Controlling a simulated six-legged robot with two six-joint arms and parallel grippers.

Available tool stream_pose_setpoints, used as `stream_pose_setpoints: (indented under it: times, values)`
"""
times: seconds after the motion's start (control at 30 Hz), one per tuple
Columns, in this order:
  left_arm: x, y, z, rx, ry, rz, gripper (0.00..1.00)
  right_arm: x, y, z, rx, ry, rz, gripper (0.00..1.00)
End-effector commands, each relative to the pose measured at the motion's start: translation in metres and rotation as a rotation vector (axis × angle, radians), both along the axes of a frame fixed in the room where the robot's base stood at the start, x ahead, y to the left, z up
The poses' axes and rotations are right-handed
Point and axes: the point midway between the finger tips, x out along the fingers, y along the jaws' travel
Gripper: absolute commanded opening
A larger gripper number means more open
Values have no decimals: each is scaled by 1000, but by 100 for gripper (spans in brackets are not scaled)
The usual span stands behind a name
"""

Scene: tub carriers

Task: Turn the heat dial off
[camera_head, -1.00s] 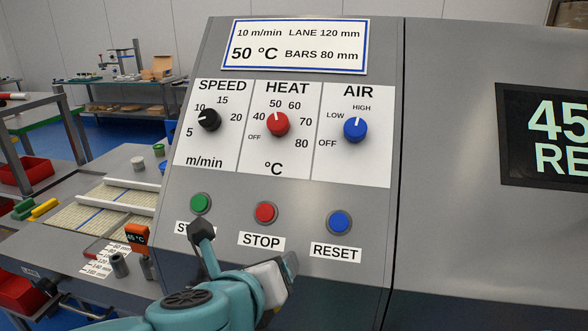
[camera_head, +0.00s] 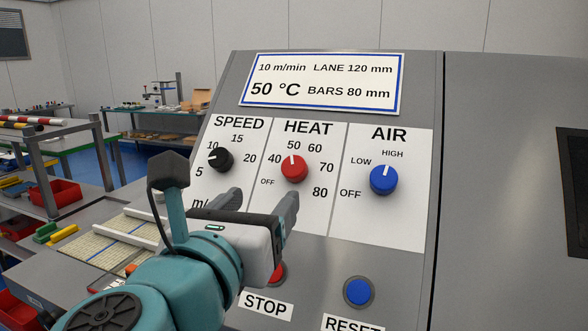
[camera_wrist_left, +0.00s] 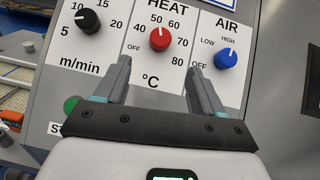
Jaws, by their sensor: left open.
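The red heat dial (camera_head: 294,168) is on the sloped grey panel, its white mark pointing up near 50. Its OFF label is at the lower left of the dial. My left gripper (camera_head: 262,203) is open and empty, just below the dial and in front of the panel. In the left wrist view the heat dial (camera_wrist_left: 160,39) shows beyond the fingertips, roughly centred between the two fingers (camera_wrist_left: 160,75). Neither finger appears to be around the dial. My right gripper is not in view.
The black speed dial (camera_head: 220,159) is to the left and the blue air dial (camera_head: 383,179) to the right. The red stop button (camera_head: 279,273) is partly hidden by my gripper. The blue reset button (camera_head: 359,292) is lower right. A sign (camera_head: 322,82) tops the panel.

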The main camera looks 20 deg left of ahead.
Motion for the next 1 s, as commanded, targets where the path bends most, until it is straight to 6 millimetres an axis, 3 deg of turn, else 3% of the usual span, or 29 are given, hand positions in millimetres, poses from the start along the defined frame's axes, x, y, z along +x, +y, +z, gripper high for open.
stream_pose_setpoints:
  times: [0.3,0.5,0.7,0.97,1.0]
  values:
    - [79,1,-1,2,6,1,69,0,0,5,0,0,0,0]
    - [115,0,-1,1,4,-2,69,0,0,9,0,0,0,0]
    - [130,0,-1,0,2,-3,69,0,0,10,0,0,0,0]
    - [131,0,-1,0,2,-4,69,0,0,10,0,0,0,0]
    - [131,0,-1,0,2,-4,56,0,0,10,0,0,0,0]
